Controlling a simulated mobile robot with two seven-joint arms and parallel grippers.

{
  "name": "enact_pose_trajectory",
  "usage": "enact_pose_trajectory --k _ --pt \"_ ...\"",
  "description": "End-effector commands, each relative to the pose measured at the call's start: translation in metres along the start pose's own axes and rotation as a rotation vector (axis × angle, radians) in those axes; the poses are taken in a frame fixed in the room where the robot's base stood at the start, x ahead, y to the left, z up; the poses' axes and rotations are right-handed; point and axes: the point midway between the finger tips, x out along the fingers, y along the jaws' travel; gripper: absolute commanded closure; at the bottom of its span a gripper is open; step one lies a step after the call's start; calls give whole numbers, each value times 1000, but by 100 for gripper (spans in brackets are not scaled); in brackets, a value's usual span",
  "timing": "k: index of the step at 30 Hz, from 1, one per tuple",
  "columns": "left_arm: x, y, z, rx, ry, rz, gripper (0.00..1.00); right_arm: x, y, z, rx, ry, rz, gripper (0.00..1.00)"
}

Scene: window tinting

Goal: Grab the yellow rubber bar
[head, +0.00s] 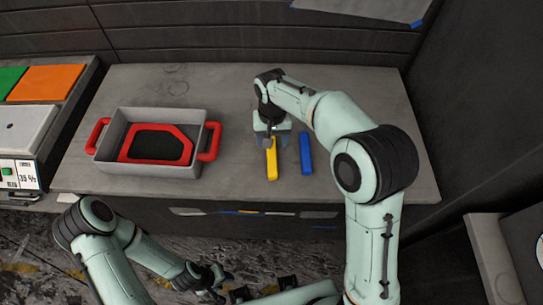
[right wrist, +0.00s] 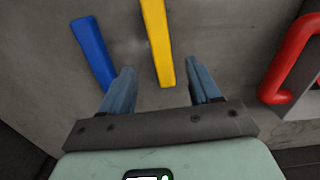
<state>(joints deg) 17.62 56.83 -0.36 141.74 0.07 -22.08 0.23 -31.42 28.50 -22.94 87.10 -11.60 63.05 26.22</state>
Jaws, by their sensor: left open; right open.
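The yellow rubber bar (head: 272,165) lies on the grey table (head: 350,110), left of a blue bar (head: 306,153). My right gripper (head: 272,141) is pointed down over the far part of the yellow bar, partly hiding it. In the right wrist view the yellow bar (right wrist: 158,45) runs between the two open fingers of my right gripper (right wrist: 160,80), with a gap on each side. The blue bar (right wrist: 92,50) lies outside the fingers there. Whether the fingertips reach bar height is unclear. My left gripper (head: 218,284) is open and empty, low in front of the table.
A grey tray (head: 198,120) with red handles, holding a red-framed dark piece (head: 160,145), stands left of the bars. Its red handle (right wrist: 290,60) is near the right finger in the right wrist view. The table's right side is clear.

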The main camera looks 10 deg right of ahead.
Motion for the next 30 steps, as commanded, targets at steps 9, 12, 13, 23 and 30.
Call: enact_pose_trajectory --k 9,12,13,23,30 --pt "2 -1 1 0 -1 0 57 29 0 -1 0 -1 2 38" --pt "2 -1 0 0 0 0 57 45 0 -1 0 -3 3 38" --pt "2 -1 0 0 0 0 57 50 0 -1 0 -3 3 38" --pt "3 -1 1 0 -1 0 57 70 -1 -2 0 1 0 38" --pt "3 -1 1 0 -1 0 57 70 -1 -2 0 1 0 84"
